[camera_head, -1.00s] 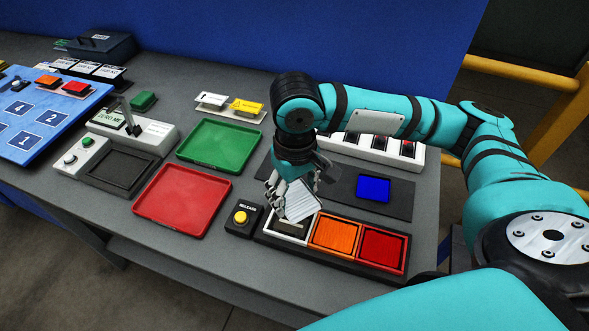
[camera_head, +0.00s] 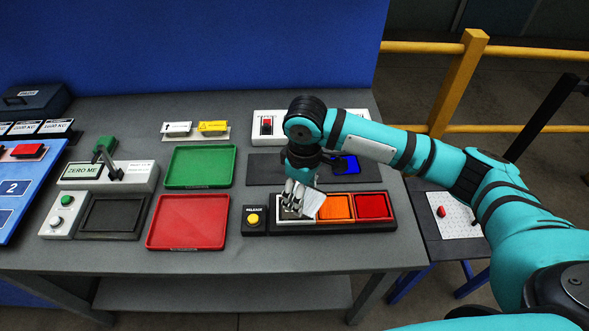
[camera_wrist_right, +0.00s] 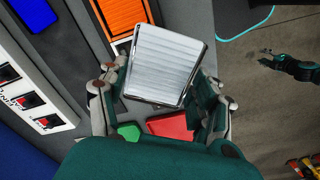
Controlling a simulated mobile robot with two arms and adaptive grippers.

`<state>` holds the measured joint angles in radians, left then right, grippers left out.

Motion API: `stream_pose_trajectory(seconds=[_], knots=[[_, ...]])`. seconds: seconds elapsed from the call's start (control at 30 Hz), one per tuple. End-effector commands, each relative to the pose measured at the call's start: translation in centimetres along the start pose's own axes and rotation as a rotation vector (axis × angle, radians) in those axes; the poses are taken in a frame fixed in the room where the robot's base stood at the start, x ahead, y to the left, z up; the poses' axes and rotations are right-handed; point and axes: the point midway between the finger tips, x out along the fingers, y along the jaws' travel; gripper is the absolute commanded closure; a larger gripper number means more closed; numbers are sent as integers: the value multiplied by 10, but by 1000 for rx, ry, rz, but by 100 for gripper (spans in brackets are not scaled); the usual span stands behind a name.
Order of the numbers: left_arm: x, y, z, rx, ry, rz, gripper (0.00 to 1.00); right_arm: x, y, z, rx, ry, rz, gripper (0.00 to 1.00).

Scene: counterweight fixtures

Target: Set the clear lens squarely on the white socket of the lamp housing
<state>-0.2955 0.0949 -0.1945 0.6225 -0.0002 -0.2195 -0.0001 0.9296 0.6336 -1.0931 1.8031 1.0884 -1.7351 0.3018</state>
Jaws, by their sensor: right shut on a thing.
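The clear lens (camera_head: 314,204), a pale ribbed square plate, is held by my right gripper (camera_head: 297,196) just above the lamp housing (camera_head: 345,228). It is tilted and turned against the sockets. The white socket (camera_head: 281,214), leftmost of three, is partly hidden by the fingers and lens. The lens overlaps its right side, toward the orange socket (camera_head: 335,207). I cannot tell whether it touches. In the right wrist view the lens (camera_wrist_right: 163,65) sits between both fingers. A dark part low over the floor (camera_wrist_right: 290,66) looks like my left gripper; its jaws are unclear.
The red socket (camera_head: 372,206) is at the housing's right end. A release box with a yellow button (camera_head: 253,219) stands close to its left. Red (camera_head: 188,222) and green (camera_head: 200,167) trays lie further left. A blue square (camera_head: 346,165) lies on the dark mat behind.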

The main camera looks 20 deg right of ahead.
Motion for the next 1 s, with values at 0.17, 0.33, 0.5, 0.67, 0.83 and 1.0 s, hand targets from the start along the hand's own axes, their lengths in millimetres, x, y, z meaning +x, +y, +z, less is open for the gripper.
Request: stream_pose_trajectory(seconds=[0.17, 0.33, 0.5, 0.67, 0.83, 1.0], knots=[[-46, 17, -1, 0, -5, 22, 60, 1, 11, -27, -321, -4, -4, 66], [-61, 24, -3, 1, -4, 32, 60, 12, 17, -38, -519, -1, -2, 66], [-61, 19, -2, 2, -6, 25, 60, 20, 18, -41, -588, 0, -1, 66], [-53, 10, 1, 0, -8, 14, 60, 27, 19, -41, -591, 1, 0, 66], [-38, 7, 1, -2, -8, 10, 60, 39, 19, -41, -590, 0, 1, 66], [-21, 8, 1, -2, -6, 11, 60, 53, 19, -41, -590, 0, 2, 66]])
